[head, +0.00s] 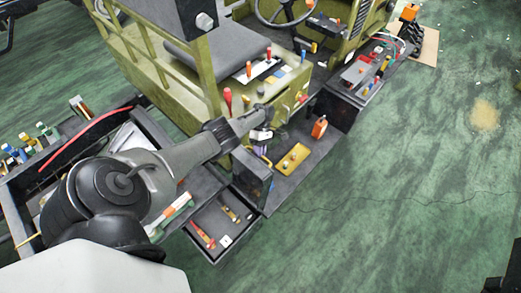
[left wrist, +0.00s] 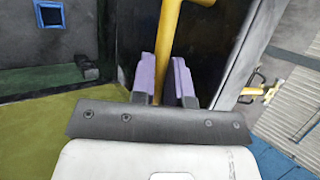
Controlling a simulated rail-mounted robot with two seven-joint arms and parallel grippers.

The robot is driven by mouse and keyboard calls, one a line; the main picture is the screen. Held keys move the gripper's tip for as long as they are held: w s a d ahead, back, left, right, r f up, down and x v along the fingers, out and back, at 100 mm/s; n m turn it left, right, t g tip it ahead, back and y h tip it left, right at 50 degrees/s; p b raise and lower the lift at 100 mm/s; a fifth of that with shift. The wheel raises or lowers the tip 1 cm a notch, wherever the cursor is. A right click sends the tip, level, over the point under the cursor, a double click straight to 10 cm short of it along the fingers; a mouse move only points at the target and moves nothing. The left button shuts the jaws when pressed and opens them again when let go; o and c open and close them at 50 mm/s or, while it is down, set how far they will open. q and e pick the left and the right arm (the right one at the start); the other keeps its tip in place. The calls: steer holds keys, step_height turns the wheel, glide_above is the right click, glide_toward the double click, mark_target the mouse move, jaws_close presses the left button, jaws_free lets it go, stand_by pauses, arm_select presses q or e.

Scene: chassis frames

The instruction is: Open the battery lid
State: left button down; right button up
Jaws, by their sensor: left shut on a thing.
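My left gripper (head: 262,149) reaches in from the left to the dark chassis of an olive-green vehicle (head: 178,85). In the left wrist view its purple fingers (left wrist: 165,75) are closed on either side of a yellow handle bar (left wrist: 168,30). A bit of this yellow handle (head: 258,158) also shows under the gripper in the head view. A dark box (head: 252,178) stands just below the gripper; I cannot tell which surface is the battery lid, as the arm and fingers cover part of this area. My right gripper is not in view.
A yellow plate (head: 292,159) and an orange part (head: 319,127) sit on the chassis deck to the right. An open tray (head: 222,221) with tools lies in front. Levers (head: 228,100) rise behind the arm. Green floor (head: 400,180) is free at right.

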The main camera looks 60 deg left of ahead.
arm_select(q)
steer(key=shift+s+d+f, duration=0.1)
steer(key=shift+s+f, duration=0.15)
steer(key=c, duration=1.5)
jaws_free()
steer(key=shift+o, duration=0.6)
steer(key=shift+s+d+f, duration=0.1)
steer(key=shift+s+d, duration=0.1)
steer(key=shift+o, duration=1.3)
steer(key=shift+w+a, duration=0.1)
steer(key=shift+w, duration=0.05)
steer(key=shift+r, duration=0.2)
